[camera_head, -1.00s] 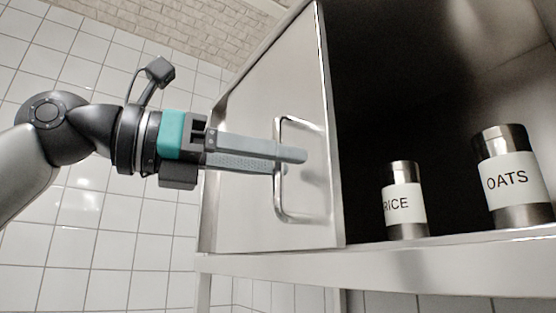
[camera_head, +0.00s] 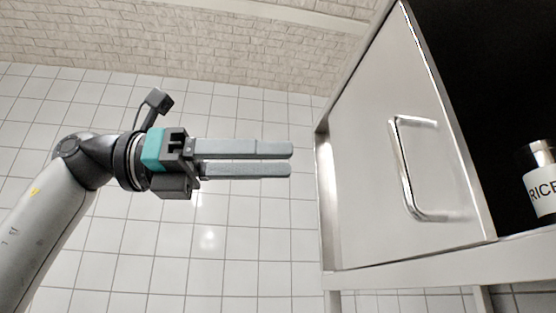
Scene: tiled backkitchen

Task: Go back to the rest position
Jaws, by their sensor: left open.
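My left gripper (camera_head: 291,160) reaches in from the left, its two grey fingers level and a little apart, with nothing between them. It is in front of the white tiled wall, to the left of the steel cabinet door (camera_head: 375,150) and apart from its handle (camera_head: 405,170). The door stands open. My right gripper is not in view.
The cabinet's lower ledge (camera_head: 420,272) runs below the door. Space around the left gripper looks clear.

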